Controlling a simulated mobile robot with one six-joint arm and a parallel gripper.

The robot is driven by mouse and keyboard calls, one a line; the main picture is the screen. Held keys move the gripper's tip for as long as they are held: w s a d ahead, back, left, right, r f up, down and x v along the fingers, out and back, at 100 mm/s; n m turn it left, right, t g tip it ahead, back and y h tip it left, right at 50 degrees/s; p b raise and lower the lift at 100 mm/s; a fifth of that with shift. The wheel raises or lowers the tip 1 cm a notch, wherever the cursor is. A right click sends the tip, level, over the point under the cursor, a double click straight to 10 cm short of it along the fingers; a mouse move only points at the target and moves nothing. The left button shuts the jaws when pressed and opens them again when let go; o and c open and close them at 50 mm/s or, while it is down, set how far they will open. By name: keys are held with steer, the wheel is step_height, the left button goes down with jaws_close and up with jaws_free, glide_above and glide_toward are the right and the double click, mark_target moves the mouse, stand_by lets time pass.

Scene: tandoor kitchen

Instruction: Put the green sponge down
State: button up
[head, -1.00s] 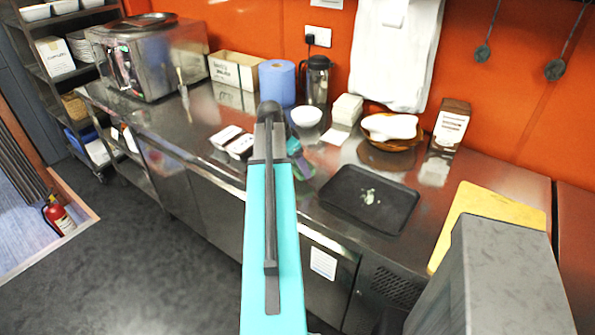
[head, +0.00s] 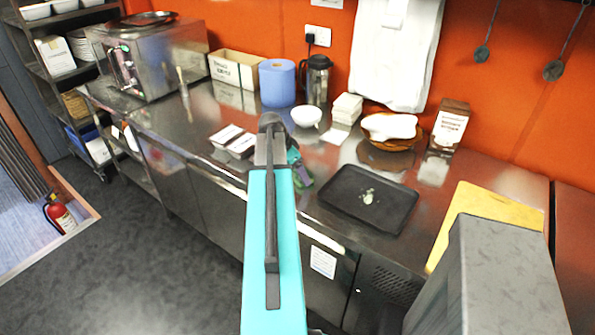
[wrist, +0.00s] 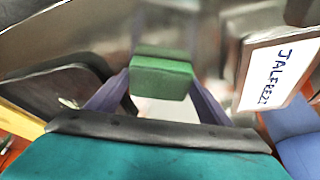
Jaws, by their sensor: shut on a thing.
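The green sponge (wrist: 162,75) is a small green block held between the two purple fingers of my gripper (wrist: 160,88) in the wrist view. My gripper is shut on it. A pale surface shows just below the sponge in that view; I cannot tell whether the sponge touches the counter. In the head view my turquoise arm reaches over the steel counter (head: 222,112). The gripper (head: 301,172) shows only partly at the arm's end, left of the black tray, and my arm hides most of the sponge there.
A black tray (head: 345,212) with pale scraps lies to the right. Two labelled containers (head: 226,135) (head: 243,146) stand left of my arm; one reading JALFREZI shows in the wrist view (wrist: 275,70). A white bowl (head: 306,116), blue paper roll (head: 277,84) and yellow board (head: 490,214) are around.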

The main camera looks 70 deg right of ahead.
steer(key=shift+f, duration=0.2)
steer(key=o, duration=1)
steer(key=shift+c, duration=0.2)
steer(key=shift+r, duration=0.3)
steer(key=b+v, duration=0.2)
steer(key=v, duration=0.9)
steer(key=shift+r+b, duration=0.35)
steer(key=shift+r, duration=0.05)
steer(key=shift+w+a, duration=0.1)
